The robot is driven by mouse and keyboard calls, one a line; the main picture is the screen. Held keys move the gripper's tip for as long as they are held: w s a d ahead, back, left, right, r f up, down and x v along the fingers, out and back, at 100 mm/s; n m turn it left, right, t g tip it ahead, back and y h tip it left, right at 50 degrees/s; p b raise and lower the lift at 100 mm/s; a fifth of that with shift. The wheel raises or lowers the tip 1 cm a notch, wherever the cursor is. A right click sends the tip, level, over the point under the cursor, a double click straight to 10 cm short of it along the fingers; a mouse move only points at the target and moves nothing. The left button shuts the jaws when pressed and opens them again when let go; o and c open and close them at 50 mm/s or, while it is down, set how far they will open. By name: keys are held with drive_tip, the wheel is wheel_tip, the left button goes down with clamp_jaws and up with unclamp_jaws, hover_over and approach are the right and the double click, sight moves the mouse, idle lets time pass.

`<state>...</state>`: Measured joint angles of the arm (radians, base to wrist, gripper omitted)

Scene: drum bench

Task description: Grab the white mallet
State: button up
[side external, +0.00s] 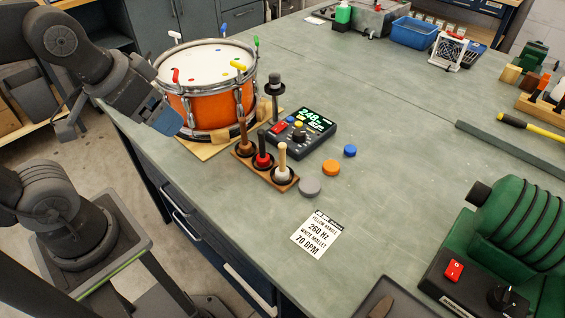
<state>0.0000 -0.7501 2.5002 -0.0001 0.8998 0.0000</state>
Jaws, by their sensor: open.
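The white mallet (282,158) stands upright at the front right end of a brown wooden rack (266,170), with its pale wooden handle up and its white head down in a dark cup. Two other mallets stand beside it, a red and black mallet (263,148) in the middle and a brown mallet (242,134) at the far end. My gripper (167,119) is above the bench's left edge, in front of the orange drum. It is open, apart from the rack and well to the left of the white mallet. Its fingers do not show clearly.
The orange drum (203,108) with coloured keys stands behind the rack. A black control box (301,132) is right of the rack. Clear bench lies further right.

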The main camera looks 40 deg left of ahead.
drive_tip(key=c, duration=0.7)
drive_tip(key=shift+o, duration=0.2)
